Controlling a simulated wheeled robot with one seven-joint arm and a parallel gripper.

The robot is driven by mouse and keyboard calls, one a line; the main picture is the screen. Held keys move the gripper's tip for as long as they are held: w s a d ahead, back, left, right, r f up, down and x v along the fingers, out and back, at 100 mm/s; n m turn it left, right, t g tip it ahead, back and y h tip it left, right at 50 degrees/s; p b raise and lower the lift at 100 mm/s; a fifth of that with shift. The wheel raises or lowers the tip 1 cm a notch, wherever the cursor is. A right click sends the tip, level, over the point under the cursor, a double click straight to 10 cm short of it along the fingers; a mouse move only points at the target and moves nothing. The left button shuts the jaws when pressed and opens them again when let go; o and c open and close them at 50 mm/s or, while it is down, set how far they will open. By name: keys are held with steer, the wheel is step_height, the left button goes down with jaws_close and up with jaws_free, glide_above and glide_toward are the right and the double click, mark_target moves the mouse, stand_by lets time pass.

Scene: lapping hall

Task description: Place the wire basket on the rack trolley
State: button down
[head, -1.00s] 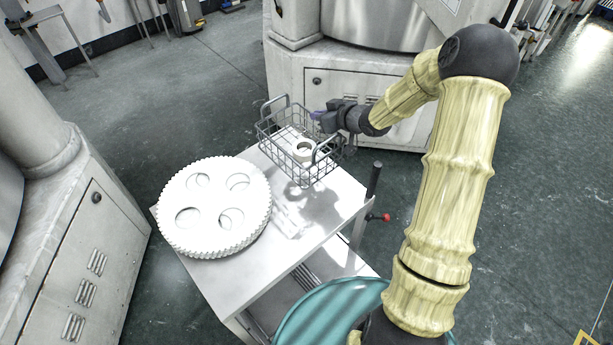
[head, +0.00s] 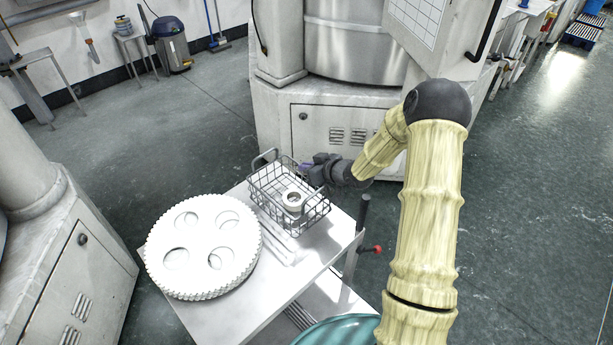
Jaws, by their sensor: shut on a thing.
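The wire basket (head: 262,201) is grey with raised end handles and has a pale ring-shaped part (head: 292,200) inside. It is at the back right part of the white top of the rack trolley (head: 231,322). My gripper (head: 309,171) is shut on the wire basket at its right back side. The fingertips are small and partly hidden by the wires. The basket looks roughly level. I cannot tell whether its bottom touches the trolley top.
A stack of white toothed discs with round holes (head: 190,218) covers the trolley's left part. Thin white bars (head: 283,247) lie beside it. A dark post with a red knob (head: 373,249) stands at the right corner. Machine cabinets stand behind (head: 380,125) and left (head: 88,280).

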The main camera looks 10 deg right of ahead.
steer(key=shift+w+a+f, duration=0.1)
steer(key=shift+a+f, duration=0.05)
steer(key=shift+f, duration=1.8)
steer(key=c, duration=1.6)
jaws_free()
steer(key=v, duration=1.2)
steer(key=shift+b, duration=0.35)
